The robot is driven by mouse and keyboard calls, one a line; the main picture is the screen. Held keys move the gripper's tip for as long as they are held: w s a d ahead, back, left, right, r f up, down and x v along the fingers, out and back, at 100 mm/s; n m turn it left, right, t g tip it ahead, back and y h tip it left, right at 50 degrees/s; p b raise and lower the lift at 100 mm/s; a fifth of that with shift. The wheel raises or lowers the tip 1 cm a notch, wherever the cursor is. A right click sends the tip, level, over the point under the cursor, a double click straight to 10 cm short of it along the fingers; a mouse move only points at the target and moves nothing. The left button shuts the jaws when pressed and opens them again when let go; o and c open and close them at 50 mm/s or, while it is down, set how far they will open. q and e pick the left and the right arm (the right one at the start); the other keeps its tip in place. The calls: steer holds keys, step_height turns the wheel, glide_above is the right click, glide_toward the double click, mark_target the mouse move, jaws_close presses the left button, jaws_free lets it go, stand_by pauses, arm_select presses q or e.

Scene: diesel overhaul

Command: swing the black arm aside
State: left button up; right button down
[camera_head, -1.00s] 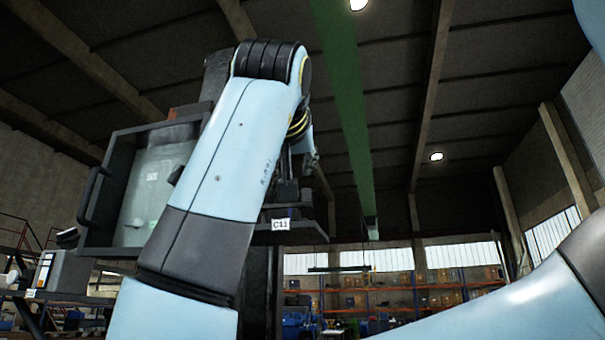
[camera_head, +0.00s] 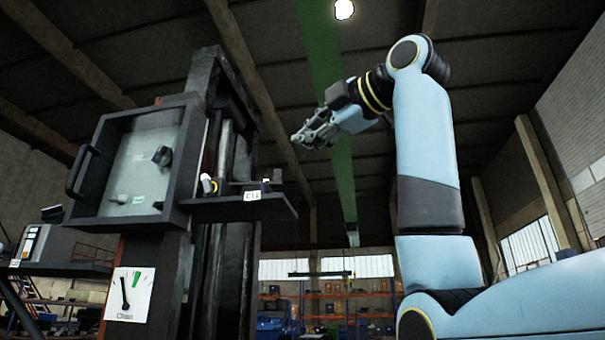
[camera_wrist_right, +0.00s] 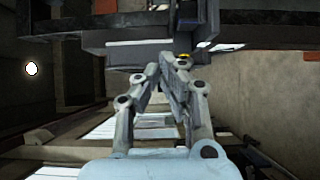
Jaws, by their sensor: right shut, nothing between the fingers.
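A black flat arm (camera_head: 235,208) with a white C11 label sticks out to the right from the front of a tall dark column (camera_head: 215,120). I cannot tell for certain whether this is the task's black arm. My right gripper (camera_head: 312,132) is in the air above and to the right of it, apart from it, shut and empty. In the right wrist view the shut fingers (camera_wrist_right: 170,68) point at dark machine structure (camera_wrist_right: 140,32). My left gripper is not in view.
A black-framed glass panel (camera_head: 90,170) with a side handle (camera_head: 82,172) stands left of the column. A grey box (camera_head: 45,243) sits further left. Shelves (camera_head: 345,308) are far behind. Open air lies between column and my right arm.

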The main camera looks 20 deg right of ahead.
steer(key=p+x, duration=0.2)
steer(key=x, duration=0.2)
steer(key=d+p+x, duration=0.1)
steer(key=p+x, duration=0.1)
steer(key=x, duration=0.2)
steer(key=d+p+x, duration=0.1)
steer(key=p+x, duration=0.1)
steer(key=x, duration=0.2)
steer(key=shift+w+r, duration=0.2)
steer(key=shift+w, duration=0.3)
steer(key=shift+w+d+f+p, duration=0.1)
steer(key=shift+w+d+p, duration=0.25)
steer(key=shift+a, duration=0.15)
